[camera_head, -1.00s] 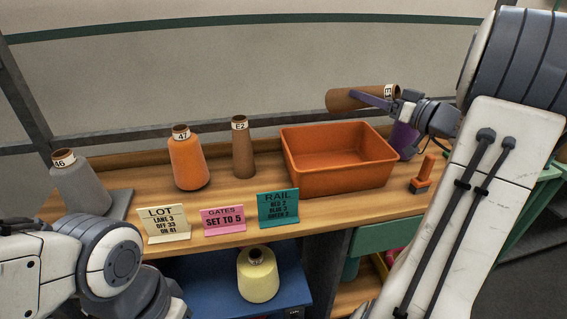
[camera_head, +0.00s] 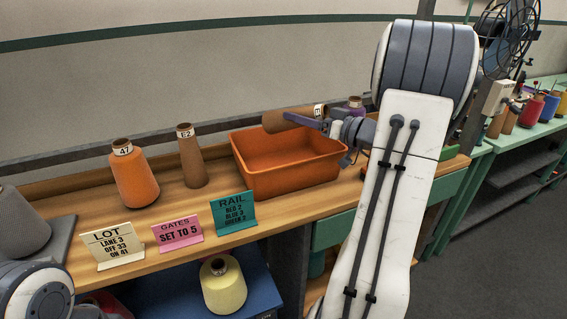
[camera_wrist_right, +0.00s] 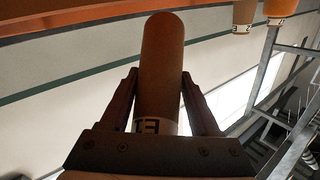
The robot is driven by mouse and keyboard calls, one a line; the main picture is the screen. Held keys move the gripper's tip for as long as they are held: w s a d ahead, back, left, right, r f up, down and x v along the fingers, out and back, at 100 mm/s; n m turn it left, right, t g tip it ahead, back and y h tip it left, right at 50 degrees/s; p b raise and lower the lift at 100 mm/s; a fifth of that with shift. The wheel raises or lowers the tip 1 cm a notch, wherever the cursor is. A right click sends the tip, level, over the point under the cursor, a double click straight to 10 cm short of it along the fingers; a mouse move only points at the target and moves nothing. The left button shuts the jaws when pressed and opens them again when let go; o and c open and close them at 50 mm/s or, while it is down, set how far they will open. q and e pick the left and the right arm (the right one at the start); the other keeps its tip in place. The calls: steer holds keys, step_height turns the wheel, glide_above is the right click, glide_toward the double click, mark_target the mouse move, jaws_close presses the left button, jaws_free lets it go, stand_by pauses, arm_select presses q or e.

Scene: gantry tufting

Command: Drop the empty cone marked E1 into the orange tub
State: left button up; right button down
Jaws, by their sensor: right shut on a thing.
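The brown empty cone marked E1 (camera_head: 283,121) lies nearly level in my right gripper (camera_head: 302,121), which is shut on it. In the head view it overlaps the back rim of the orange tub (camera_head: 287,184); its exact height above the tub is hard to tell. The right wrist view shows the cone (camera_wrist_right: 162,65) between the two fingers (camera_wrist_right: 160,100), its E1 label near the palm. The tub looks empty where I see inside. Of my left arm only a part shows at the bottom left; its gripper is out of view.
Left of the tub stand a brown cone marked E2 (camera_head: 192,160) and an orange cone marked 47 (camera_head: 135,178). The LOT (camera_head: 114,247), GATES (camera_head: 177,233) and RAIL (camera_head: 233,213) signs line the bench front. A purple cone (camera_head: 355,103) stands behind my right arm.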

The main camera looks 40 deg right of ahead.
steer(key=shift+c, duration=0.2)
jaws_free()
steer(key=shift+s+d+b, duration=0.2)
steer(key=shift+s+b, duration=0.1)
steer(key=shift+s, duration=0.15)
steer(key=b+v, duration=0.3)
steer(key=v, duration=0.6)
steer(key=shift+s, duration=0.25)
steer(key=shift+s, duration=0.1)
